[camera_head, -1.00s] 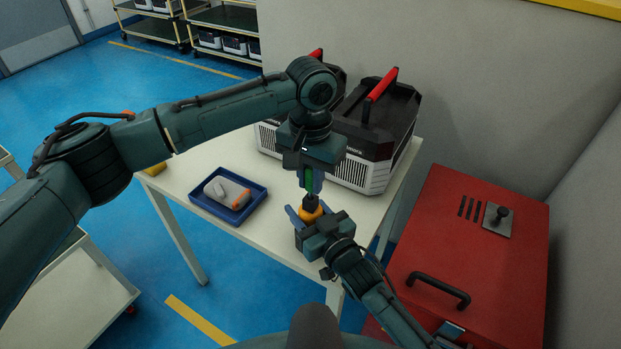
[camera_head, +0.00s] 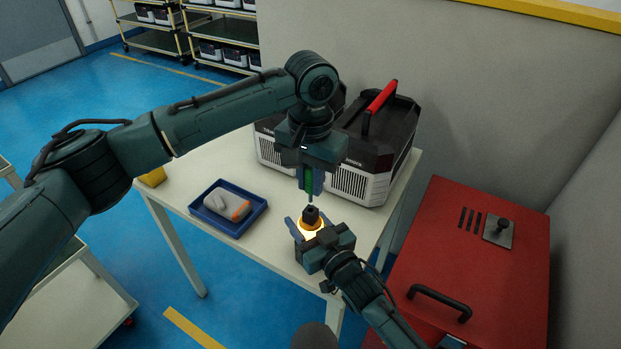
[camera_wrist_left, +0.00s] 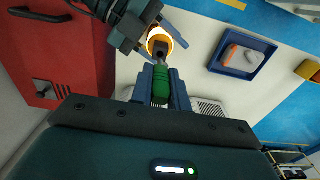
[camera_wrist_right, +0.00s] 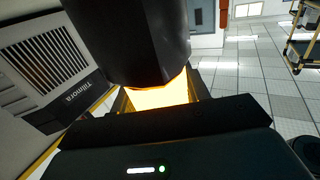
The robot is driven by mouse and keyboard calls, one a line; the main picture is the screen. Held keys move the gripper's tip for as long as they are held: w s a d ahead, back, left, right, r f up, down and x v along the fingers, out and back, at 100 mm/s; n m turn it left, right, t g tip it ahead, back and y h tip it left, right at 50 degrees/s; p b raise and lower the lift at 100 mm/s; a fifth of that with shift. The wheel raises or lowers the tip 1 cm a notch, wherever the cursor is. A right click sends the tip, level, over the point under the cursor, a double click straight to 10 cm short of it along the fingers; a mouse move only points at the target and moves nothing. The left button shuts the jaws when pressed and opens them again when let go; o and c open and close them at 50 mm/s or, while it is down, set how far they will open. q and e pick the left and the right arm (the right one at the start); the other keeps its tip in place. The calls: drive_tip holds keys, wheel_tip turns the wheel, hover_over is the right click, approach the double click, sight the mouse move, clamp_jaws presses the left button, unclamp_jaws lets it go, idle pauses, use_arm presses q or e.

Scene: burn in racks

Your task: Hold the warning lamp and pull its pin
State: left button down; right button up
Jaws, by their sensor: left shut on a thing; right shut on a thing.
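The warning lamp (camera_head: 311,227) is glowing yellow-orange with a black top, above the table's front right part. My right gripper (camera_head: 312,233) is shut on it from below; the glowing body also shows in the left wrist view (camera_wrist_left: 160,40) and large in the right wrist view (camera_wrist_right: 158,97). My left gripper (camera_head: 309,186) points down above the lamp, shut on the green pin (camera_wrist_left: 160,84). In the head view the pin's green grip stands a little above the black top. Whether the pin's tip is fully clear of the lamp is hard to tell.
A blue tray (camera_head: 211,222) with a grey and orange device (camera_head: 228,205) lies on the white table (camera_head: 185,166). Black-and-white units with red handles (camera_head: 381,97) stand behind my left gripper. A red cabinet (camera_head: 470,255) stands at the right. A yellow object (camera_head: 153,177) sits at the table's left corner.

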drive_tip(key=o, duration=1.2)
drive_tip(key=shift+c, duration=0.2)
drive_tip(key=v, duration=1.2)
drive_tip(key=shift+s+a+f, duration=0.1)
